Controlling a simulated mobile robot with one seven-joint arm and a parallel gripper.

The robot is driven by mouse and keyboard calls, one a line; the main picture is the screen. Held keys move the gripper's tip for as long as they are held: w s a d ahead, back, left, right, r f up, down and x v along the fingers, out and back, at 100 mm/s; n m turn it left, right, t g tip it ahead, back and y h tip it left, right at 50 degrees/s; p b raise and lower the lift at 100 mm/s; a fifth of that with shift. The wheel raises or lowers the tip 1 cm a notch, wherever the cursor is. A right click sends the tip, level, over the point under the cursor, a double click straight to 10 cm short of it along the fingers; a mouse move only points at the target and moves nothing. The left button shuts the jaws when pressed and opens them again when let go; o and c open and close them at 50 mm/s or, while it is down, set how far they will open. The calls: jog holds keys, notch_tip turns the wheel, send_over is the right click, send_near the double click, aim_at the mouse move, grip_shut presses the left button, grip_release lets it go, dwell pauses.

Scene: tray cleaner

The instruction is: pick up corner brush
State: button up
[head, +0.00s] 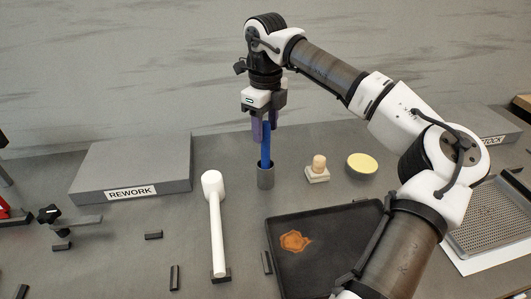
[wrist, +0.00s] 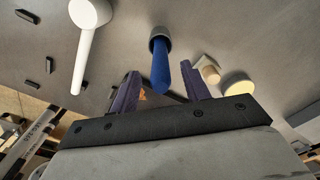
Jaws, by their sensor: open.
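The corner brush appears to be the blue-handled tool (head: 266,152) standing upright in a small grey cup (head: 266,178); its lower end is hidden inside the cup. Its blue handle (wrist: 160,70) also shows in the wrist view, with the cup (wrist: 160,34) beyond it. My gripper (head: 265,136) is open and points down above the cup, with its purple fingers at the upper part of the handle. In the wrist view the handle shows between the two fingers of my gripper (wrist: 160,76), with space on both sides.
A white mallet-like tool (head: 215,220) lies left of the cup. A small block with a wooden knob (head: 318,170) and a round yellow-topped piece (head: 362,164) are to the right. A black tray (head: 330,245) with a brown stain lies in front. A grey REWORK slab (head: 130,165) is at left.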

aim_at(266, 142)
jog(key=shift+f, duration=1.25)
grip_shut()
